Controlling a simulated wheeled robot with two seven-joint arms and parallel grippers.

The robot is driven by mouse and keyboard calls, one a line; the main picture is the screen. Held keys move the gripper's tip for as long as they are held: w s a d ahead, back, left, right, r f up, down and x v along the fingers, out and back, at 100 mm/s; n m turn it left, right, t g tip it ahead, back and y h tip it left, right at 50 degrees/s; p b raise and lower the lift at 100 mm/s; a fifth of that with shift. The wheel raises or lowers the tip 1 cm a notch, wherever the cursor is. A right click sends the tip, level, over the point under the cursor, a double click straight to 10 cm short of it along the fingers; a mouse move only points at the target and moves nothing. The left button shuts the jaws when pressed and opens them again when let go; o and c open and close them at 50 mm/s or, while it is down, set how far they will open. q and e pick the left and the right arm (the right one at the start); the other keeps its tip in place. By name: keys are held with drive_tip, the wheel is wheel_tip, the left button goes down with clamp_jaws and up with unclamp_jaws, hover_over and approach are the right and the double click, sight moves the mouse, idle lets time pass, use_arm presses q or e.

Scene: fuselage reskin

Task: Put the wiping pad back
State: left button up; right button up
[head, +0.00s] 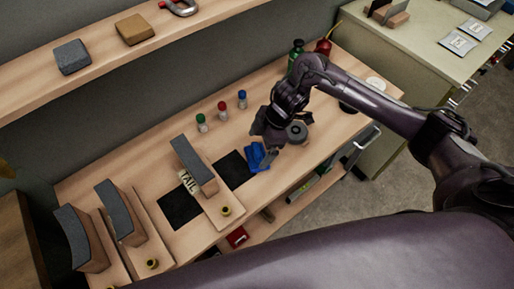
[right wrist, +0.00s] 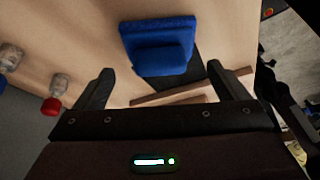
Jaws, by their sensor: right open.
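The blue wiping pad (head: 258,157) lies on the wooden bench (head: 290,170), at the right edge of a black mat (head: 235,170). In the right wrist view the pad (right wrist: 157,40) has a raised blue block on a wider blue base. My right gripper (head: 266,146) is directly at the pad in the head view and partly covers it. In the right wrist view my right gripper (right wrist: 160,70) is open, its fingers spread to either side below the pad, with nothing between them. My left gripper is not in view.
Small bottles with green, red and blue caps (head: 222,111) stand behind the pad. A grey round object (head: 297,132) is close right of the gripper. Curved grey-topped blocks (head: 194,163) on boards stand to the left. A shelf (head: 110,60) runs above the bench.

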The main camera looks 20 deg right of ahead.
drive_tip(key=v, duration=0.9)
drive_tip(key=shift+r+p, duration=0.25)
drive_tip(key=shift+p, duration=0.15)
drive_tip(key=shift+s+d+f, duration=0.1)
